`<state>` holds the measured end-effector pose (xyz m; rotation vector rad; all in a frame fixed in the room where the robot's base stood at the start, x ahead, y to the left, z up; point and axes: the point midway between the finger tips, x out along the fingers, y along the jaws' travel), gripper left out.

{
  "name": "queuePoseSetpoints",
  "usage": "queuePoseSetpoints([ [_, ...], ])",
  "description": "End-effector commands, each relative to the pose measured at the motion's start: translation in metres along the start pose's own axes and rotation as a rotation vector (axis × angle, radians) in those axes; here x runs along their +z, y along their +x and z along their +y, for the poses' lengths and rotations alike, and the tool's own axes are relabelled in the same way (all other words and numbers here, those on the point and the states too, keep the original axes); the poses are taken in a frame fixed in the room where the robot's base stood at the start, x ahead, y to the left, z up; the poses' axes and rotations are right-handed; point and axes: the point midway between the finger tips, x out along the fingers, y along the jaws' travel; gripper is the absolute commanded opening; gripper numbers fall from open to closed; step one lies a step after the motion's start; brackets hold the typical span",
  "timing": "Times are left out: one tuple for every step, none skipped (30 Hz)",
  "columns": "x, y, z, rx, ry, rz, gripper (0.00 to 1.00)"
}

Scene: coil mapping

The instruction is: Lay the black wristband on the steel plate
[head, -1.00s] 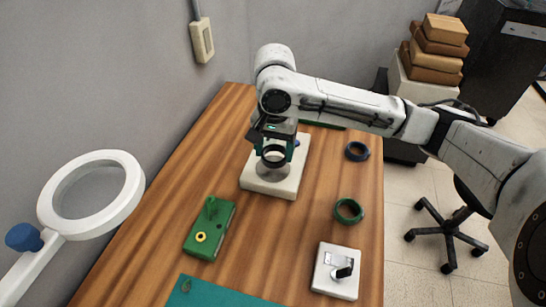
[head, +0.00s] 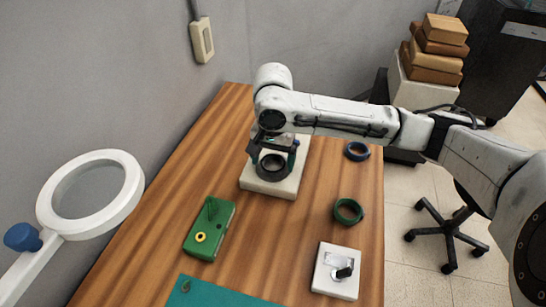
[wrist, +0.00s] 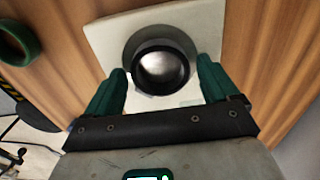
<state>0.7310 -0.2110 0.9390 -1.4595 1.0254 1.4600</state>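The black wristband (head: 271,166) is a dark ring that appears to lie flat on the round steel plate on the white square base. In the wrist view the black wristband (wrist: 160,68) sits between my fingers, with bright steel showing through its middle. The grey steel plate (wrist: 188,42) shows around the ring's far side. My gripper (head: 273,146) is just above the base. Its green fingers stand open on either side of the ring, with a gap at each side.
A green ring (head: 347,211) and a dark blue ring (head: 357,151) lie right of the base. A green box (head: 210,228), a white block (head: 337,270) and a teal mat (head: 215,295) are nearer. A white ring-shaped magnifier (head: 91,190) stands at left.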

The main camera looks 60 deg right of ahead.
Motion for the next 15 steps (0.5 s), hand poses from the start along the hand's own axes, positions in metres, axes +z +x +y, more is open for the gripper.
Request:
queuePoseSetpoints([
  [0.000,0.000,0.000,0.000,0.000,0.000,0.93],
  [0.000,0.000,0.000,0.000,0.000,0.000,0.94],
  [0.000,0.000,0.000,0.000,0.000,0.000,0.94],
  [0.000,0.000,0.000,0.000,0.000,0.000,0.94],
  [0.000,0.000,0.000,0.000,0.000,0.000,0.94],
  [0.000,0.000,0.000,0.000,0.000,0.000,0.94],
  [0.000,0.000,0.000,0.000,0.000,0.000,0.94],
  [0.000,0.000,0.000,0.000,0.000,0.000,0.94],
  [0.000,-0.001,0.000,0.000,0.000,0.001,0.94],
  [0.000,-0.002,0.000,0.000,-0.001,0.001,0.94],
  [0.000,-0.003,0.000,0.000,-0.001,0.002,0.94],
  [0.000,-0.006,0.000,-0.001,-0.001,0.002,0.94],
  [0.000,-0.009,-0.001,-0.002,-0.001,0.001,0.94],
  [0.000,-0.013,-0.001,-0.003,-0.001,0.000,0.94],
  [0.001,-0.019,-0.001,-0.003,-0.002,0.000,0.94],
])
